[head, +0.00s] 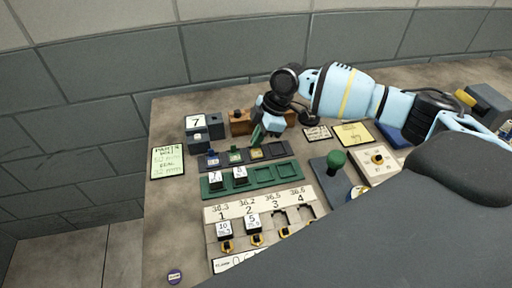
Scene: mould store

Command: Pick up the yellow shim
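A small yellow piece, which looks like the yellow shim (256,154), sits in the right part of a dark tray (279,150). A green piece (235,155) and a blue piece (213,160) sit to its left in the same tray. My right gripper (262,137) reaches in from the right and points down, just behind and above the yellow piece. Its fingers are small and dark here, so I cannot tell whether they are open or shut, or whether they hold anything. My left gripper is out of view.
A green tray (265,176) with white-topped blocks lies in front, then a numbered rack (236,215). A block marked 7 (196,122) and a wooden block (239,122) stand behind. A green knob (336,160) rises at right. Bare tabletop (175,220) lies at left.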

